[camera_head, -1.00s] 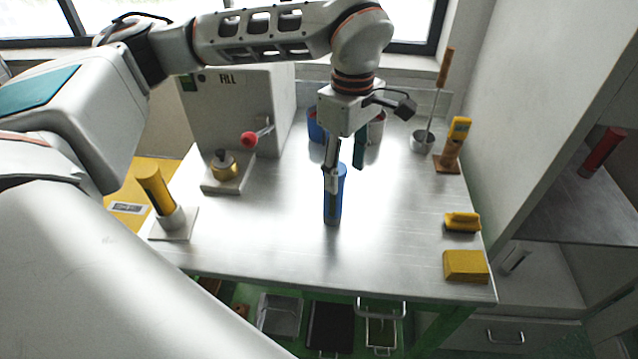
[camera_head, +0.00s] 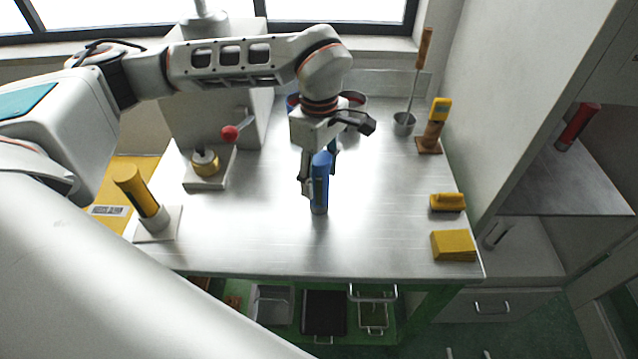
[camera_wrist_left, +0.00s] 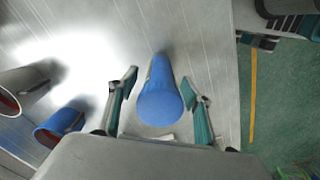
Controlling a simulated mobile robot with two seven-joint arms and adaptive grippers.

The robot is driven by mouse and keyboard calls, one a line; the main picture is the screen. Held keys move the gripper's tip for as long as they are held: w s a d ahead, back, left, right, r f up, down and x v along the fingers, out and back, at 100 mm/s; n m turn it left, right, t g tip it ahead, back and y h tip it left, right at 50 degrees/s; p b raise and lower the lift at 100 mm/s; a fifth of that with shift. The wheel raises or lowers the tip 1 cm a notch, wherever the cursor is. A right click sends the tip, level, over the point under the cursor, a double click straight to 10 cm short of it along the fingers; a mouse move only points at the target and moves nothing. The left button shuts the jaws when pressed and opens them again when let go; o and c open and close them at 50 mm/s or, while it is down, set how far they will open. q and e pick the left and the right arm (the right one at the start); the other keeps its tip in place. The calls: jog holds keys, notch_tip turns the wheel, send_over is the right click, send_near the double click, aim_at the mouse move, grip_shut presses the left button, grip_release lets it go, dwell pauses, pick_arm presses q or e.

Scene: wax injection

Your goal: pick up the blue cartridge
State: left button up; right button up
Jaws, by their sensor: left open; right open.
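The blue cartridge (camera_head: 320,184) stands upright on the metal table, near its middle. In the left wrist view the blue cartridge (camera_wrist_left: 160,95) lies between the two fingers, with a gap on each side. My left gripper (camera_head: 319,180) has come down over it, one finger on either side. In the left wrist view my left gripper (camera_wrist_left: 160,92) is open. My right gripper is in neither view.
A yellow cartridge (camera_head: 140,195) stands in a holder at the table's left. A grey machine with a red-knobbed lever (camera_head: 230,133) is behind it. Blue and grey cups are at the back. A yellow brush (camera_head: 447,202) and yellow block (camera_head: 453,246) lie at the right.

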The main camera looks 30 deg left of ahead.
pick_arm(q)
jog(key=shift+f, duration=0.3)
grip_shut()
jog(key=shift+r, duration=0.1)
